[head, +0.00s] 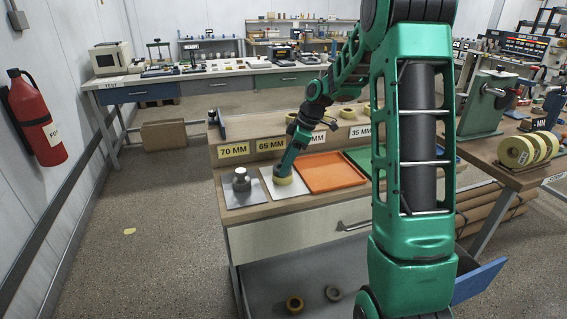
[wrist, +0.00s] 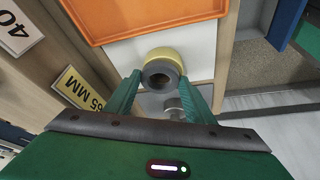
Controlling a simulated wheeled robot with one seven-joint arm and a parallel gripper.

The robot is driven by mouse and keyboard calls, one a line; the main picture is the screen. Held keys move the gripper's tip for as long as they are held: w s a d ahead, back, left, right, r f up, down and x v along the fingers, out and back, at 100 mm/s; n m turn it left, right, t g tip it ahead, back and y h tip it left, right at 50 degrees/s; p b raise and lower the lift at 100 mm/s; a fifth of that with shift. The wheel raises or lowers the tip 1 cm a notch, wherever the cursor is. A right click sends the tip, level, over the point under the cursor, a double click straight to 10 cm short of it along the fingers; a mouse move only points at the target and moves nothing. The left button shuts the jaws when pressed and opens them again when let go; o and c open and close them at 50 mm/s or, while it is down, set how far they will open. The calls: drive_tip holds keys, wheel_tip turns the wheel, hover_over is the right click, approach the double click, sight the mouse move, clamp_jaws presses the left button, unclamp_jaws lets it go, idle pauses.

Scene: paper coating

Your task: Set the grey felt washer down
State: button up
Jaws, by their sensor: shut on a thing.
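The grey felt washer (wrist: 160,75), a thick grey ring with a dark hole, sits between the fingertips of my gripper (wrist: 160,83) in the wrist view. A yellow ring (wrist: 166,55) shows directly behind it, over a pale plate (wrist: 195,40). I cannot tell whether washer and yellow ring touch. In the head view my gripper (head: 285,171) is low over the pale plate by the 65 MM label, with the yellow ring (head: 283,181) at its tip. The washer is not clear there.
An orange tray (head: 333,187) lies right of the pale plate. A metal plate with a grey cylinder (head: 241,180) stands left. Label cards and more yellow rolls (head: 348,113) are behind. A brown ring (head: 294,304) and a grey ring (head: 333,294) lie below the bench top.

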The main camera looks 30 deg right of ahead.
drive_tip(key=shift+f, duration=0.15)
drive_tip(key=o, duration=1)
drive_tip(key=shift+r, duration=0.5)
drive_tip(key=v, duration=1.2)
drive_tip(key=s+a+f+m+g+h, duration=0.1)
drive_tip(key=s+m, duration=0.5)
drive_tip(key=s, duration=0.6)
drive_tip(key=s+a+f+m+h, duration=0.1)
drive_tip(key=s+f+m, duration=0.2)
drive_tip(key=s, duration=0.9)
drive_tip(key=s+a+f+m+g+h, duration=0.1)
drive_tip(key=s+a+f+m, duration=0.1)
drive_tip(key=s+m, duration=0.6)
drive_tip(key=s+f, duration=0.1)
drive_tip(key=s, duration=0.3)
drive_tip(key=shift+s+m+g, duration=0.3)
